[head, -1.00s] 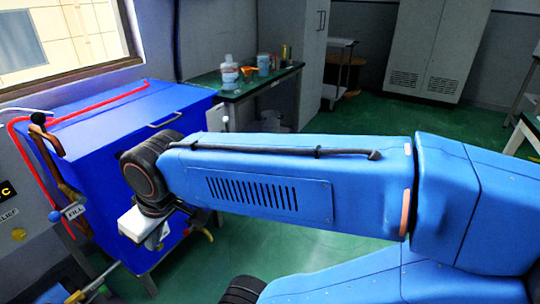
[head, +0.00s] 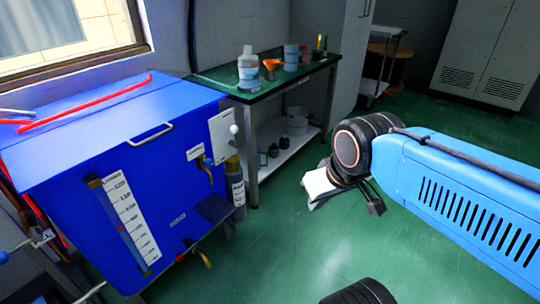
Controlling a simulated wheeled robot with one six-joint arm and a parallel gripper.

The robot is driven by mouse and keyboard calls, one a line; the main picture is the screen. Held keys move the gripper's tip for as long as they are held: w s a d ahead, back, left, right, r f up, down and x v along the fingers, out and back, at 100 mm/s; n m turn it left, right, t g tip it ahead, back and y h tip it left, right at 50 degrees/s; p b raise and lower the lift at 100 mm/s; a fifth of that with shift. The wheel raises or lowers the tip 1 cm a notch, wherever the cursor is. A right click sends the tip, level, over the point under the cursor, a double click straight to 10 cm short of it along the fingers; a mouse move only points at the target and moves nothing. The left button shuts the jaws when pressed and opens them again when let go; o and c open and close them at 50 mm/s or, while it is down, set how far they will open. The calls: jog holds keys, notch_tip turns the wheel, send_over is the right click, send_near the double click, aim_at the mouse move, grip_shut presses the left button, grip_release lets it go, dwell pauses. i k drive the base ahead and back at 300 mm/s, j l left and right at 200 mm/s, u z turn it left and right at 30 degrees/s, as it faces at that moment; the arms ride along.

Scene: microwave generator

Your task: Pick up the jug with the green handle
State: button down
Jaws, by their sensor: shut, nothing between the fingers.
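I cannot make out a jug with a green handle in this view. My gripper (head: 374,206) hangs at the end of my blue arm in the middle right, over the open floor. It is shut and empty, small and partly hidden by the wrist. It is apart from the blue cabinet and to the right of the green-topped table.
The blue cabinet (head: 95,150) fills the left, with taps on its front. The green-topped table (head: 215,82) holds a white-capped bottle (head: 248,72), an orange funnel (head: 271,66) and a blue container (head: 291,58). Its lower shelf holds a white bucket (head: 297,125). Green floor (head: 285,235) is clear.

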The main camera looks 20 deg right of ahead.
aim_at(259, 165)
jog(key=l, duration=0.35)
jog(key=i+l, duration=0.15)
jog(key=l, duration=0.55)
jog(key=u, duration=2.5)
jog(key=l+z, duration=0.15)
jog(key=z, duration=2.35)
jog(key=i+j+z, duration=0.2)
jog(key=i+z, duration=0.15)
jog(key=i, duration=0.1)
